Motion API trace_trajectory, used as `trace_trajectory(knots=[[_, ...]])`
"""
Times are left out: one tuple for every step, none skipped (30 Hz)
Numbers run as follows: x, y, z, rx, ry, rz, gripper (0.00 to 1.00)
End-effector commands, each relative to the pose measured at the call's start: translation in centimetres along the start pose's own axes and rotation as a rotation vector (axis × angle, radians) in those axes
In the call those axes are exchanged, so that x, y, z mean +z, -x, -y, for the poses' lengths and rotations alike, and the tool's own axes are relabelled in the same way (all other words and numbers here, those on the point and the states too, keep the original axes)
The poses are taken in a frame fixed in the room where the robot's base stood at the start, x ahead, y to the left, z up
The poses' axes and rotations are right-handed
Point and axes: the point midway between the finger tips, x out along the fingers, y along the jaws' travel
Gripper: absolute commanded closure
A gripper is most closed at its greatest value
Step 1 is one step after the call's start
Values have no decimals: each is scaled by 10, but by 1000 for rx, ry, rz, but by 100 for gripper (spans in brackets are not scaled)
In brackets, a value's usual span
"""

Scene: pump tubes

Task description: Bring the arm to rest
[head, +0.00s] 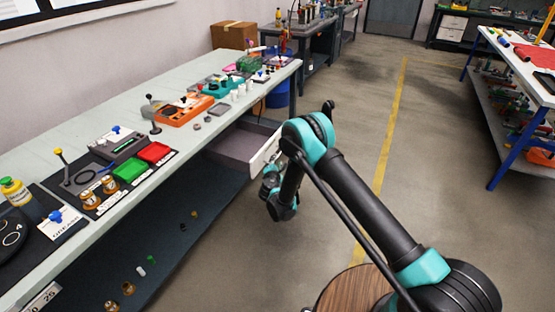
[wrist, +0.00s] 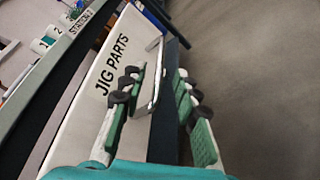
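My arm reaches from the lower right of the head view toward the open drawer (head: 237,148) under the long bench. My gripper (wrist: 160,95) is open in the wrist view, with a clear gap between its two green-padded fingers. The drawer's white front (wrist: 92,95) reads "JIG PARTS". Its metal handle (wrist: 154,75) shows between the fingers, close to the left one; I cannot tell whether they touch. In the head view the drawer front (head: 267,148) is beside my wrist, and my fingers are mostly hidden there.
A blue-legged table (head: 505,150) stands at the right. The floor (head: 430,170) between is clear, with a yellow line.

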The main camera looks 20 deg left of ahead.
Motion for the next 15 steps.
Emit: trace_trajectory(knots=[[0, 5, 0, 0, 0, -1, 69], [0, 7, 0, 0, 0, 0, 69], [0, 10, 0, 0, 0, 0, 69], [0, 11, 0, 0, -1, 0, 69], [0, 11, 0, -1, -1, 0, 69], [0, 12, 0, -1, -1, 0, 69], [0, 12, 0, -1, -1, 0, 69], [0, 12, 0, -1, -1, 0, 69], [0, 12, 0, -1, -1, 0, 69], [0, 12, 0, -1, -1, 0, 69], [0, 12, 0, -1, -1, 0, 69], [0, 12, 0, -1, -1, 0, 69], [0, 12, 0, -1, 0, 0, 69], [0, 12, 0, -1, -1, 0, 69], [0, 12, 0, 0, 0, 0, 69]])
